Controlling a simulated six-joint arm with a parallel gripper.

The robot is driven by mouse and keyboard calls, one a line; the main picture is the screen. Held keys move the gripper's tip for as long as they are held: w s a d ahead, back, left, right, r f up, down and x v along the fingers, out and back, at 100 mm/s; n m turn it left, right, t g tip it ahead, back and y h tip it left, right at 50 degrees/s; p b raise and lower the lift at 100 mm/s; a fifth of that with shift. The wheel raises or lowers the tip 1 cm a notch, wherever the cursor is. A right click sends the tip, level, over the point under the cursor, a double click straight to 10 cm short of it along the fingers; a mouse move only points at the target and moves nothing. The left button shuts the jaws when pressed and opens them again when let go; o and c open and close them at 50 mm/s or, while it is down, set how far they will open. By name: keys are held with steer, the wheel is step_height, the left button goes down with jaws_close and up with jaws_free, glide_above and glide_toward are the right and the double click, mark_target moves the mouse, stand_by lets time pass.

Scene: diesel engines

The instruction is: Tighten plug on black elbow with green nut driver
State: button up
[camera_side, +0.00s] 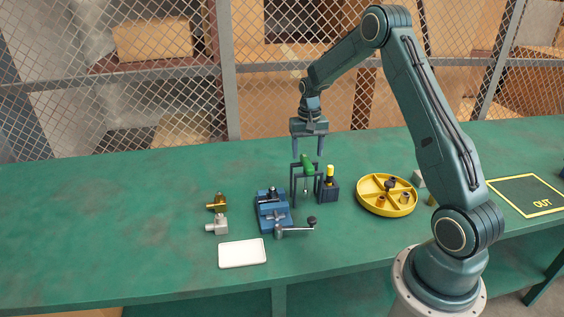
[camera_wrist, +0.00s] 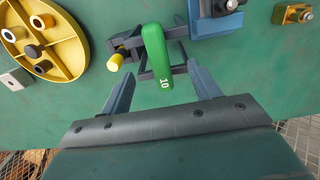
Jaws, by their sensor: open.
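The green nut driver (camera_side: 308,166) sits in a dark frame stand (camera_side: 293,187); its handle, marked 10, shows in the wrist view (camera_wrist: 157,52). My gripper (camera_side: 308,156) is open above the stand, pointing down. In the wrist view its fingers (camera_wrist: 159,68) lie on either side of the green handle, with gaps on both sides. A blue vise (camera_side: 267,197) stands just left of the stand, with a dark part at its jaws (camera_wrist: 232,4) in the wrist view. I cannot tell whether that is the black elbow. No plug can be made out on it.
A yellow-handled driver (camera_side: 330,171) stands in a holder close right of the green one. A yellow divided tray (camera_side: 363,204) holds several small plugs. A brass elbow (camera_side: 217,202), a silver elbow (camera_side: 217,225) and a white plate (camera_side: 242,252) lie left. The far-left table is clear.

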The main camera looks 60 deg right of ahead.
mark_target(307, 161)
steer(key=shift+f, duration=1.8)
jaws_close()
stand_by(1.0)
step_height(307, 161, up, 16)
stand_by(1.8)
